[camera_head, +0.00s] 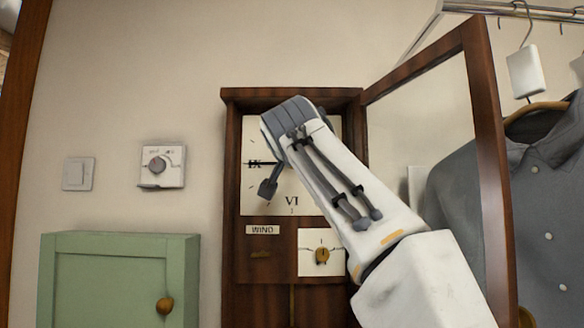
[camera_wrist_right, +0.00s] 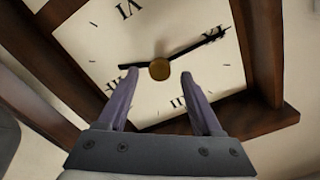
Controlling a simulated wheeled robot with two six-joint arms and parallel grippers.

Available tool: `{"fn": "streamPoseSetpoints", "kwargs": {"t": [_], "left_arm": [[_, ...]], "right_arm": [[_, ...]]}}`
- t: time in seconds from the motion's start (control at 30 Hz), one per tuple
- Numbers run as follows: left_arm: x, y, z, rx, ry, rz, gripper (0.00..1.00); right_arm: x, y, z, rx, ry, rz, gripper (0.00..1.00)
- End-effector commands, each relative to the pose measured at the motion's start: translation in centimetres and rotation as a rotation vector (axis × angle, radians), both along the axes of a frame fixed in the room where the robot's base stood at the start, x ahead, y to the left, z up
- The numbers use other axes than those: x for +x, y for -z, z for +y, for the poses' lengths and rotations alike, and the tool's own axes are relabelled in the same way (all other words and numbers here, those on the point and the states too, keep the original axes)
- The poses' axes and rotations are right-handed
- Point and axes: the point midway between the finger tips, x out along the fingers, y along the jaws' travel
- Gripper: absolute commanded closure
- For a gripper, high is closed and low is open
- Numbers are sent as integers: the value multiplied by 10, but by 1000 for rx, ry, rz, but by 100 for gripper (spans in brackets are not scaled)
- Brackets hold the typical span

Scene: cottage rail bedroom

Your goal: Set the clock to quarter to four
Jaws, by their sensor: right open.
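The clock (camera_head: 248,205) has a white face in a dark wooden wall case. In the head view IX and VI show, and a long dark hand (camera_head: 262,163) points at IX. My right arm hides the middle and upper right of the face. In the right wrist view the face is turned: the long hand (camera_wrist_right: 197,46) runs from the brass hub (camera_wrist_right: 159,69) to IX. A short dark hand (camera_wrist_right: 130,66) seems to run left, near III. My right gripper (camera_wrist_right: 160,76) is open, its fingers on either side of the hub. Contact cannot be told. My left gripper is out of view.
The case's wooden-framed door (camera_head: 484,130) stands open at the right. Below the face are a WIND label (camera_head: 262,230) and a white plate with a brass knob (camera_head: 322,255). A dial (camera_head: 157,165), a switch (camera_head: 78,173), a green cabinet (camera_head: 110,285) and a grey shirt (camera_head: 545,200) are nearby.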

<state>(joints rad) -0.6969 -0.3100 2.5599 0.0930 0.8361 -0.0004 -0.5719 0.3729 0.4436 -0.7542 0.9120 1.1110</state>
Motion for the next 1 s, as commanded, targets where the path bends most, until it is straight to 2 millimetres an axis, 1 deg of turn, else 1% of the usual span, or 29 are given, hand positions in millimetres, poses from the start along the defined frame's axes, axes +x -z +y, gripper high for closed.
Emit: {"fn": "streamPoseSetpoints", "kwargs": {"t": [0.03, 0.13, 0.3, 0.4, 0.57, 1.0], "left_arm": [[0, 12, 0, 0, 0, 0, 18], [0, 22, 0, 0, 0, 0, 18], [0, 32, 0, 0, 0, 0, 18], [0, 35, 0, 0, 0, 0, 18], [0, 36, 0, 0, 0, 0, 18], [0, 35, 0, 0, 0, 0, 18]], "right_arm": [[-13, 5, 1, 2, -5, -2, 33], [-33, 6, 1, 2, -4, -1, 33], [-63, 4, 1, 1, -4, 1, 33], [-73, 3, 1, 0, -2, 2, 33], [-80, 2, 0, 0, -1, 3, 33], [-80, 1, 0, 0, 0, 2, 33]]}}
